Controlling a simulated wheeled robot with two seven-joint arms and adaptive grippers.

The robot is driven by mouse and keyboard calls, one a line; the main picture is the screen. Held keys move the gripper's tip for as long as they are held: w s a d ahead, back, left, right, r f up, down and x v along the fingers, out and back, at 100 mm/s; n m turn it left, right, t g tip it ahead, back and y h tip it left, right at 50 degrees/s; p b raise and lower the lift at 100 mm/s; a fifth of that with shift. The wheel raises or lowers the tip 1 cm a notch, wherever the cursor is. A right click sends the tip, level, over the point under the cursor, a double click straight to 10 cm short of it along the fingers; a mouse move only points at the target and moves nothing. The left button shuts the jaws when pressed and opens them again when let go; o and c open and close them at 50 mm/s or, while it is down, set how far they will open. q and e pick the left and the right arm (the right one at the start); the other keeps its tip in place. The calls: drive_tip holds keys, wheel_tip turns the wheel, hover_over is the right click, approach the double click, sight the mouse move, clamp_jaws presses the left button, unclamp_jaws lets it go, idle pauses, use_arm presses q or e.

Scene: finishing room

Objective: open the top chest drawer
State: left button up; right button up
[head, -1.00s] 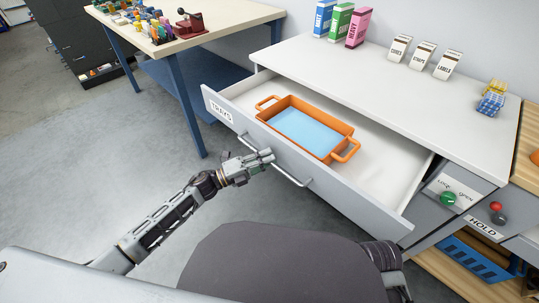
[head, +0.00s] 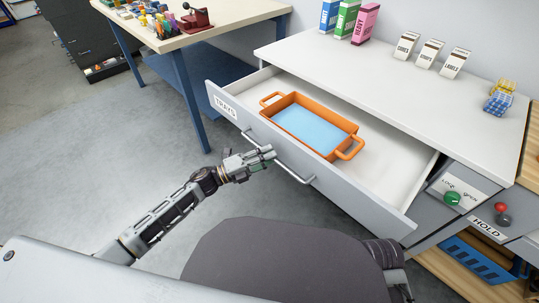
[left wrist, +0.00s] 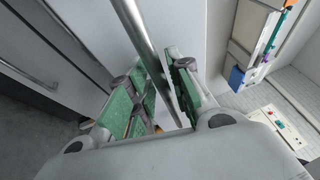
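The top chest drawer (head: 330,185), labelled TRAYS, stands well out of the white-topped chest (head: 400,75). Its inside shows, with an orange tray (head: 345,139) with a light blue bottom in it. My left gripper (head: 268,154) is at the drawer's bar handle (head: 297,176), toward its left part. In the left wrist view the handle (left wrist: 138,35) runs between the green-padded fingers (left wrist: 166,95), which look closed on it. The exact contact is partly hidden. My right gripper is out of view.
Binders (head: 345,18) and small boxes (head: 430,52) stand on the top. A blue-legged table (head: 180,85) is at back left. Floor at left is clear.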

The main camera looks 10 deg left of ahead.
use_arm(q)
drive_tip(key=v, duration=1.1)
drive_tip(key=shift+s+a, duration=0.1)
drive_tip(key=shift+a, duration=0.05)
idle(0.7)
